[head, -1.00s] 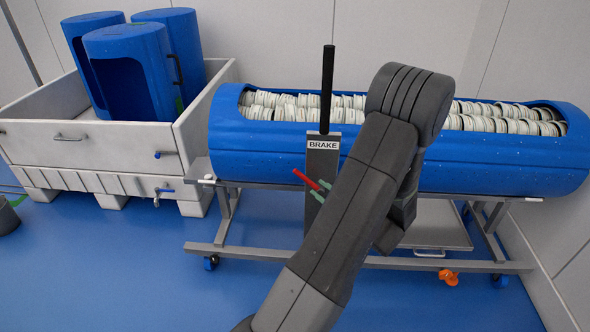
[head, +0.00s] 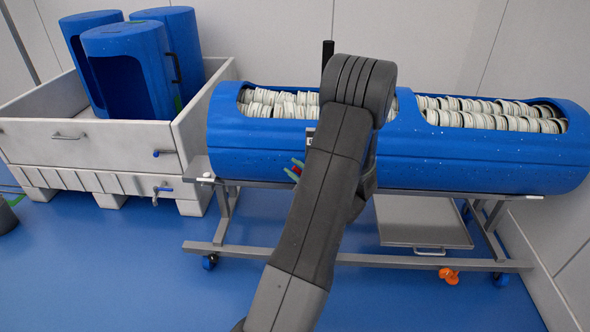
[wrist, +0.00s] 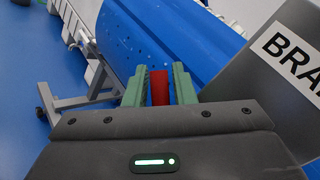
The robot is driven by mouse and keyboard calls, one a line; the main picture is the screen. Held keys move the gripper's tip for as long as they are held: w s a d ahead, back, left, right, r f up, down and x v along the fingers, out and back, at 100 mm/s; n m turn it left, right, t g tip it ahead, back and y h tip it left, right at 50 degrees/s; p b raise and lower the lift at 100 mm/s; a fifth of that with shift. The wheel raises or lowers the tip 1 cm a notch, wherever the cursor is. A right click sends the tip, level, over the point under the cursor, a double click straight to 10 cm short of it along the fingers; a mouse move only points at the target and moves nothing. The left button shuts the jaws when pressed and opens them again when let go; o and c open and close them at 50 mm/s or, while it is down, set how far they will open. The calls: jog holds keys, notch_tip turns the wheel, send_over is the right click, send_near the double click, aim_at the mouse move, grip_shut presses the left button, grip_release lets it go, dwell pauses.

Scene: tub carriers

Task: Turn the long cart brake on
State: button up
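The long cart (head: 470,262) carries a blue trough (head: 470,170) full of stacked white discs. Its brake post is mostly hidden behind my arm in the head view; a black upright bar (head: 328,48) shows above. In the wrist view a grey plate with the BRAKE label (wrist: 290,50) stands at the right. The red brake handle (wrist: 160,88) lies between the green fingers of my gripper (wrist: 159,85), with a narrow gap on each side, so the gripper looks open around it. In the head view only a bit of red (head: 293,174) shows beside the fingertips (head: 298,165).
A grey crate (head: 85,150) with blue tubs (head: 130,70) stands at the left. An orange item (head: 449,276) lies on the floor under the cart's right end. A wall closes the right side. The blue floor (head: 120,270) at the front left is clear.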

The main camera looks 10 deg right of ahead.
grip_shut()
jog(key=f+n+g+b, duration=0.1)
jog(key=a+f+n+h+b, duration=0.1)
jog(key=f+n+g+h+b, duration=0.1)
jog(key=shift+w+a+f+g, duration=0.25)
jog(key=shift+a+f+g, duration=0.05)
jog(key=shift+a+f, duration=0.05)
grip_release()
